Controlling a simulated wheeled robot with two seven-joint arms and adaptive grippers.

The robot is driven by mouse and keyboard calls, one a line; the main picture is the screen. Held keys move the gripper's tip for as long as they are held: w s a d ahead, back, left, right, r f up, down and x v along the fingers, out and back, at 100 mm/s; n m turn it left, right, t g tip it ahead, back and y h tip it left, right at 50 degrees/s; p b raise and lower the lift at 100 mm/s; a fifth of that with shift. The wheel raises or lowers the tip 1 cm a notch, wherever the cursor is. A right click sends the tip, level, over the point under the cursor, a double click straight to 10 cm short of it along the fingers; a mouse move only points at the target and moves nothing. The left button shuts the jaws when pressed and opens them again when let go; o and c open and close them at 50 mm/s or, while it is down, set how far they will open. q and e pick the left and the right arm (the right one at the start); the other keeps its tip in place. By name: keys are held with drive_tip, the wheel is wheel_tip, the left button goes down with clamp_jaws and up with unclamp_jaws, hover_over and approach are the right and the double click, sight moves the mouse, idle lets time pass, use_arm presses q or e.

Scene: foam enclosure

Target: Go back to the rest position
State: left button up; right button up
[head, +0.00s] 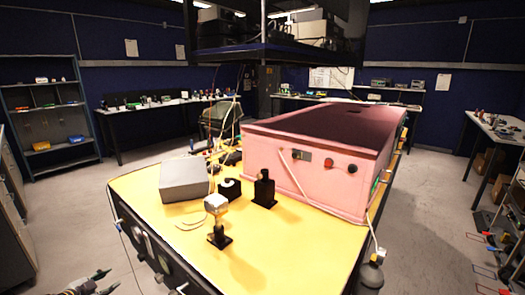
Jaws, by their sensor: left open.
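My left gripper (107,281) shows at the bottom left corner of the head view, with its fingers apart and nothing visible between them. It is low, over the floor to the left of the yellow-topped table, and apart from it. Most of the left arm is cut off by the frame edge. My right gripper and arm are not in view.
The yellow-topped table (145,190) holds a pink foam enclosure (310,180), a grey box (185,180) and small black mounts (264,188). A shelf (300,55) hangs above. Shelving (45,110) stands at the left. The floor (60,220) left of the table is clear.

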use_arm(q)
drive_tip(key=s+a+f+n+g+y, duration=0.2)
drive_tip(key=s+a+f+y, duration=0.4)
drive_tip(key=a+f, duration=0.8)
drive_tip(key=s+f+n+g, duration=0.2)
drive_tip(key=s+f+g, duration=0.2)
drive_tip(key=s+f, duration=1.35)
drive_tip(key=s+d+f+n+g+h+p, duration=0.1)
drive_tip(key=s+d+f+n+g, duration=0.15)
drive_tip(key=s+d+f, duration=1.2)
drive_tip(key=s+d+f+h, duration=0.1)
drive_tip(key=s+d, duration=0.2)
drive_tip(key=d, duration=0.4)
drive_tip(key=s+d+f+g+h, duration=0.1)
drive_tip(key=s+d, duration=0.3)
drive_tip(key=d, duration=0.4)
drive_tip(key=s+d+f+g+h+p, duration=0.1)
drive_tip(key=s+d, duration=0.3)
drive_tip(key=d, duration=0.4)
drive_tip(key=shift+f, duration=0.3)
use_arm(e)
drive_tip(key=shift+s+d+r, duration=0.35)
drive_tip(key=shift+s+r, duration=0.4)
use_arm(q)
drive_tip(key=shift+n, duration=0.25)
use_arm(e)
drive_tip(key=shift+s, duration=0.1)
